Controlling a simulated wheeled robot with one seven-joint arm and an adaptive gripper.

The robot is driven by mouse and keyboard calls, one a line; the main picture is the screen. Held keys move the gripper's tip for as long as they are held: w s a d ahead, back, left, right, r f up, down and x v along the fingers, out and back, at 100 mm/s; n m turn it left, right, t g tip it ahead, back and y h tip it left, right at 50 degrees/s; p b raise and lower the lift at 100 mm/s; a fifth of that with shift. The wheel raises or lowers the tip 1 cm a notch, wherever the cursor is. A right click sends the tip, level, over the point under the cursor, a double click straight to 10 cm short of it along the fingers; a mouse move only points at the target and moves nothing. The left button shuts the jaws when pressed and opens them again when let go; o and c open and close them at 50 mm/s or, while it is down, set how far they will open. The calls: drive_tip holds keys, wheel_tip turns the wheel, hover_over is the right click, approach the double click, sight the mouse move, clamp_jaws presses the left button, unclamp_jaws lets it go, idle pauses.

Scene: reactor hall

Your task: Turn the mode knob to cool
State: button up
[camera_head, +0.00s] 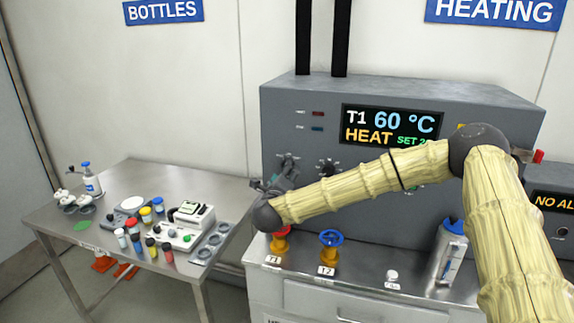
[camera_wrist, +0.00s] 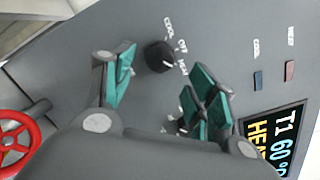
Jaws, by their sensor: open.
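The mode knob (camera_wrist: 160,56) is black and round in the wrist view, on the grey panel, with small labels COOL, OFF and HEAT around its right side. Its pale mark seems to point toward HEAT. My gripper (camera_wrist: 165,82) is open, with its teal-padded fingers on either side of the knob in the picture; I cannot tell whether they touch it. In the head view my gripper (camera_head: 272,184) is near the panel's left end, with the knob (camera_head: 288,160) just above it. The display (camera_head: 392,124) reads T1 60 °C and HEAT.
A red valve wheel (camera_wrist: 17,140) is below left, and a blue valve wheel (camera_head: 331,238) stands on the ledge. A side table (camera_head: 105,235) at left holds bottles and instruments.

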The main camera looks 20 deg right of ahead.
drive_tip(key=shift+p+x, duration=0.7)
drive_tip(key=shift+x, duration=1.4)
drive_tip(key=c, duration=1)
